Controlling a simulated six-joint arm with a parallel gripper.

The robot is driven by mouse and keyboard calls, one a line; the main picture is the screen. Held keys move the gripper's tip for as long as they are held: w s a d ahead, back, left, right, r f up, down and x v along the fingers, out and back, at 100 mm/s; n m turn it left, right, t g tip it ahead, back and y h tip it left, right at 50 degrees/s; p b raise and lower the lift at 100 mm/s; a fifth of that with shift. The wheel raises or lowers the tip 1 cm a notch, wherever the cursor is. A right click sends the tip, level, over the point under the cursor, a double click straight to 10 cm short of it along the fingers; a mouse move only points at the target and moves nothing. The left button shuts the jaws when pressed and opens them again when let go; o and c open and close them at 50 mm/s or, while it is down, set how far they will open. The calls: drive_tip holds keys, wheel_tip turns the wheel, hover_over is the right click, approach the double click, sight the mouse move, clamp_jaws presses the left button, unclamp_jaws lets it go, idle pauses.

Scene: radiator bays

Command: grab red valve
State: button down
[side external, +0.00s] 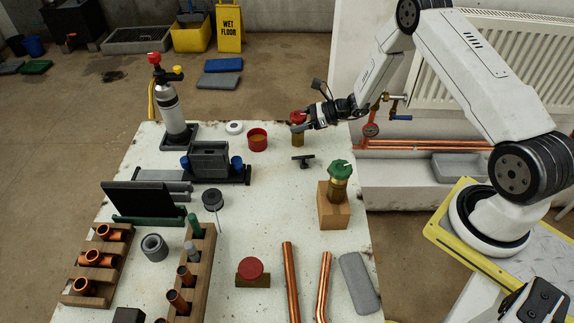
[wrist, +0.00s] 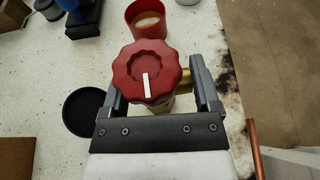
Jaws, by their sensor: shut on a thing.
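The red valve (wrist: 147,72) has a scalloped red knob with a white mark and a brass body below it. In the wrist view it sits between the two fingers of my gripper (wrist: 155,95), which is shut on it. In the side external view the red valve (side external: 298,117) is at the far right part of the white table, with my gripper (side external: 304,124) coming at it from the right. The knob hides much of the brass body in the wrist view. I cannot tell whether the valve still touches the table.
A red tub (side external: 257,140) stands just left of the valve. A green-knobbed valve (side external: 340,170) stands on a wooden block. A small black part (side external: 303,160) lies nearby. Another red-topped part (side external: 250,270) and copper pipes (side external: 290,280) lie toward the front. A radiator (side external: 500,60) stands behind my arm.

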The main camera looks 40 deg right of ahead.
drive_tip(key=shift+r, duration=0.25)
drive_tip(key=shift+w+r, duration=0.1)
drive_tip(key=shift+r, duration=0.65)
drive_tip(key=s+a+r, duration=0.1)
drive_tip(key=s+r, duration=1)
drive_tip(key=s, duration=0.3)
drive_tip(key=shift+a, duration=0.4)
